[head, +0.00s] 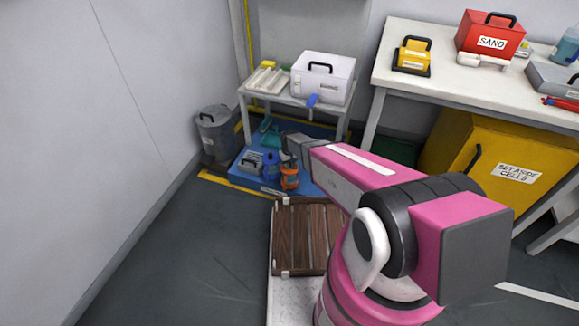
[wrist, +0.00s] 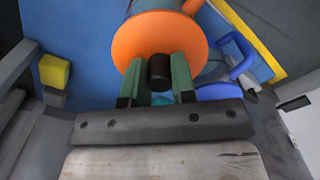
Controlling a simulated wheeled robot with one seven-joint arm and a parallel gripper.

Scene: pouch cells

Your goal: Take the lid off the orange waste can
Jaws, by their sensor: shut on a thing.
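The orange waste can (head: 289,179) stands on the blue floor mat, under and beside the small white table. In the wrist view its round orange lid (wrist: 133,42) fills the top middle, with a short black knob (wrist: 159,72) at its centre. My gripper (wrist: 159,88) has its green fingers closed on either side of the knob. In the head view my gripper (head: 288,159) is right above the can, and my arm partly hides the area. I cannot tell whether the lid still touches the can's rim.
A blue container (head: 270,166) and a grey handled box (head: 250,162) stand close left of the can. A grey bin (head: 216,134) is by the wall. The small table (head: 283,98) stands behind. A wooden slatted panel (head: 297,238) lies in front.

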